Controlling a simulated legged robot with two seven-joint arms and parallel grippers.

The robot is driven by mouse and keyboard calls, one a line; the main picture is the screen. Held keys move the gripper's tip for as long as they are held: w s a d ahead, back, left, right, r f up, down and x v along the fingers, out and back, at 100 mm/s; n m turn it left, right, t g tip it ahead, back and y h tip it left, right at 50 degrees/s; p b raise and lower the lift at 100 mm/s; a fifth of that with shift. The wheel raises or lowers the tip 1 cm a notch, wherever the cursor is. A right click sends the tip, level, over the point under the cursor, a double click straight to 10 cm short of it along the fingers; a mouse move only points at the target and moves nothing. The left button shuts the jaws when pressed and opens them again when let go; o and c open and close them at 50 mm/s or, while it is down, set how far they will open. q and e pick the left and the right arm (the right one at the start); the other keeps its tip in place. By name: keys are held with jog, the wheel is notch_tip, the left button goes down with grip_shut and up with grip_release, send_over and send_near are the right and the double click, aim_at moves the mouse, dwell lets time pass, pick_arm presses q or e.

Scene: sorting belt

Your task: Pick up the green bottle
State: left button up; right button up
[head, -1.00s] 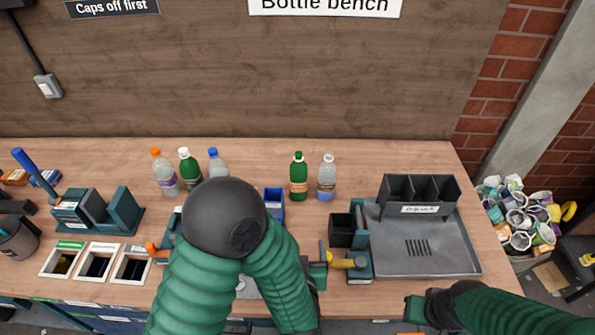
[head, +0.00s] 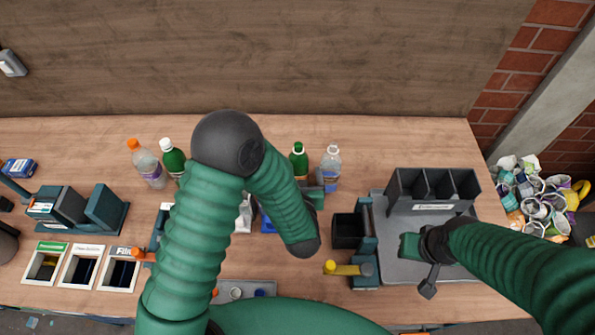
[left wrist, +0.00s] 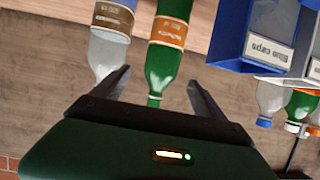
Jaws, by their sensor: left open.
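A green bottle (head: 299,158) with a green cap stands toward the back of the bench, its lower part hidden by my left arm. In the left wrist view the green bottle (left wrist: 163,68), with an orange-brown label, appears upside down between the fingers. My left gripper (left wrist: 160,80) is open; contact with the bottle cannot be told. In the head view it is mostly hidden behind my forearm. A second green bottle (head: 172,157) with a white cap stands further left. My right gripper (head: 412,246) is over the grey tray, its jaws unclear.
A clear bottle (head: 331,168) stands just right of the green one; it shows near one finger in the wrist view (left wrist: 108,48). A blue caps bin (left wrist: 230,35) is close by. The grey tray (head: 388,268) with a dark divided holder (head: 432,188) lies at right.

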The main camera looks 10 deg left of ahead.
aim_at(301, 167)
pick_arm(q)
jog(key=x, duration=0.6)
jog(key=shift+d+f, duration=0.15)
jog(key=shift+d, duration=0.15)
jog(key=x, duration=0.2)
jog(key=a+p+x, duration=0.1)
jog(key=x, duration=0.1)
jog(key=shift+w+f, duration=0.2)
jog(key=shift+f, duration=0.05)
jog(key=shift+d, duration=0.1)
jog(key=shift+c, duration=0.4)
jog(key=shift+d, duration=0.15)
jog(key=c, duration=0.5)
jog(key=shift+a, duration=0.2)
grip_shut()
pick_arm(e)
jog(key=shift+w+r, duration=0.45)
jog(key=shift+r, duration=0.1)
